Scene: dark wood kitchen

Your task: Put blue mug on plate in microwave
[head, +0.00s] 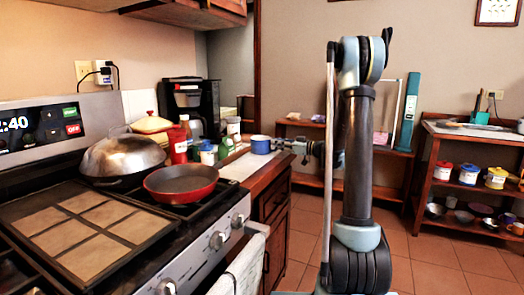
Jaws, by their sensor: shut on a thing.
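The blue mug (260,145) is at the right end of the counter beyond the stove. It has a pale rim and looks upright. My gripper (277,145) reaches it from the right and is shut on it; the fingertips are small and partly hidden. I cannot tell whether the mug touches the counter or is just above it. No microwave or plate can be made out in this view.
A stove with a red pan (181,184) and a domed metal lid (122,157) stands at left. Jars, including a red one (177,147), and a black coffee maker (190,106) crowd the counter behind. A low shelf (470,190) with cans and bowls stands right. Tiled floor is open between.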

